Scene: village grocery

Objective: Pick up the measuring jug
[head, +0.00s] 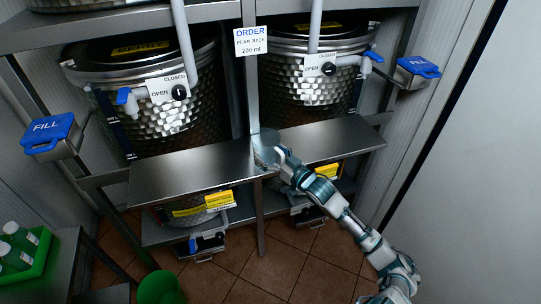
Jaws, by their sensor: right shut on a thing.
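My right gripper (277,158) reaches in from the lower right to the middle of the metal shelf, by the central post. It is shut on a clear, greyish vessel, which looks like the measuring jug (265,141). The jug is small and partly hidden by the gripper. I cannot tell whether it touches the shelf (195,166) or is held just above it. My left gripper is not in view.
Two hammered-metal tanks (185,118) (305,88) stand behind the shelf, with taps and open/closed dials. An order sign (251,41) reads pear juice, 200 ml. Blue fill lids (50,131) (418,67) flank them. A green crate (40,262) holds bottles; a green bin (160,288) stands below.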

